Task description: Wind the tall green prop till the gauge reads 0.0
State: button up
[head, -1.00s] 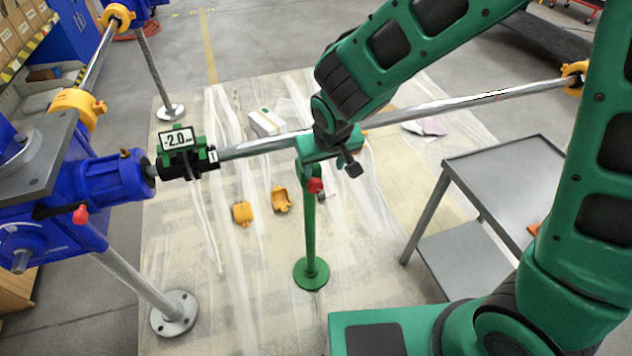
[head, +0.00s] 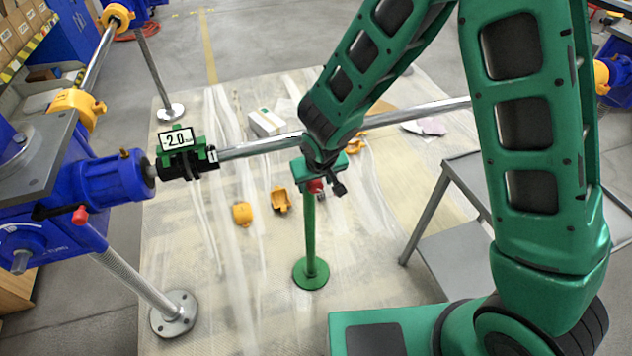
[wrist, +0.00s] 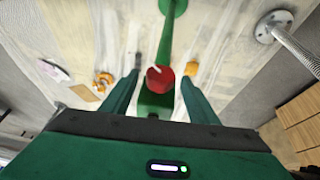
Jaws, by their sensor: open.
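The tall green prop (head: 310,235) stands upright on its round base under the long steel shaft (head: 262,147). Its top is largely hidden by my arm in the head view. Its red knob (head: 316,186) shows just below my wrist. The gauge (head: 176,140) is clamped on the shaft near the blue housing and appears to read -2.0; the minus sign is faint. In the wrist view, my gripper (wrist: 159,77) is open, with one finger on each side of the red knob (wrist: 160,80). I cannot tell whether either finger touches it.
A grey metal cart (head: 440,262) stands at the right. The blue housing (head: 105,180) and its round-footed post (head: 174,312) are at the left. Yellow clamp parts (head: 281,199) and a white box (head: 266,122) lie on the sheeted floor. The floor around the prop's base is clear.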

jog(key=shift+f, duration=0.2)
jog(key=c, duration=1)
jog(key=shift+w+d, duration=0.1)
jog(key=shift+c, duration=0.2)
jog(key=shift+d, duration=0.1)
jog(key=shift+y, duration=0.4)
jog(key=shift+w+d+m+g+y, duration=0.1)
jog(key=shift+d+m+g+y, duration=0.15)
jog(key=shift+y, duration=0.35)
jog(key=shift+w+d+m+g+y, duration=0.15)
jog(key=shift+m+g+y, duration=0.1)
jog(key=shift+y, duration=0.35)
jog(key=shift+d+f+m+g+y, duration=0.1)
jog(key=shift+m+g+y, duration=0.05)
jog(key=shift+y, duration=0.6)
jog(key=shift+d+f+m+g+y, duration=0.1)
jog(key=shift+d+g+y, duration=0.1)
jog(key=shift+y, duration=0.6)
jog(key=shift+d+f+m+g+y, duration=0.1)
jog(key=shift+m+g+y, duration=0.05)
jog(key=shift+y, duration=0.6)
jog(key=shift+s, duration=0.1)
